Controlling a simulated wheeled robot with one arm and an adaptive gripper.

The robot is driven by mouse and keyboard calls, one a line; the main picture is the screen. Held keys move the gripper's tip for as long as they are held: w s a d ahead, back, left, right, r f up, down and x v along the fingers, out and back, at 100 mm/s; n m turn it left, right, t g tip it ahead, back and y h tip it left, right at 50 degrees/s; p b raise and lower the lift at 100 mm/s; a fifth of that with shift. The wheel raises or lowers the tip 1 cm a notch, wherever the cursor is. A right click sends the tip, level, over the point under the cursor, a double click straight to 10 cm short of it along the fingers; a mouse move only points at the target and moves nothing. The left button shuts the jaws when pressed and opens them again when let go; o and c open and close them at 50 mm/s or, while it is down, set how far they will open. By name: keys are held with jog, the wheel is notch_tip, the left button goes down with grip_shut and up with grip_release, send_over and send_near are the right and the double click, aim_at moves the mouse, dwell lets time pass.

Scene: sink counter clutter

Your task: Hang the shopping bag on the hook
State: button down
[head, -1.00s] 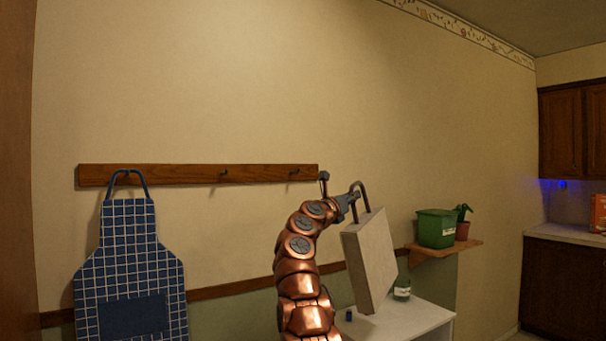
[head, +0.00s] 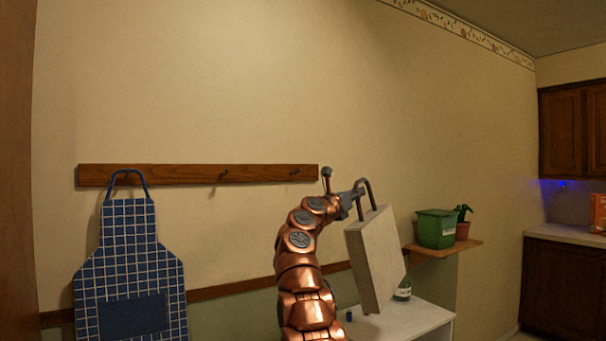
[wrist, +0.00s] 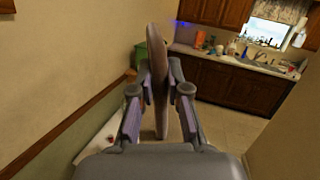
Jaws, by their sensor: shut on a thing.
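The shopping bag (head: 377,262) is a pale, boxy bag with a dark looped handle (head: 368,190). My gripper (head: 358,194) is shut on the bag's handle, and the bag hangs tilted in the air to the right of my arm. In the wrist view, the handle (wrist: 159,75) stands between the two fingers of my gripper (wrist: 160,92). The wooden rail (head: 200,175) on the wall carries dark hooks. One hook (head: 224,175) at its middle and another hook (head: 294,172) near its right end are bare. The bag is apart from the rail, to its right and lower.
A blue checked apron (head: 130,262) hangs at the rail's left end. A small wall shelf (head: 445,249) at right holds a green bin (head: 436,228) and a potted plant (head: 463,224). A white table (head: 412,322) with a bottle (head: 403,290) stands below the bag. The wall above is clear.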

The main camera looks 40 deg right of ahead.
jog(key=shift+s+r, duration=0.2)
jog(key=shift+s, duration=0.25)
jog(key=shift+w+a+r, duration=0.1)
jog(key=shift+a+r, duration=0.1)
jog(key=shift+a, duration=0.05)
jog(key=shift+r, duration=0.1)
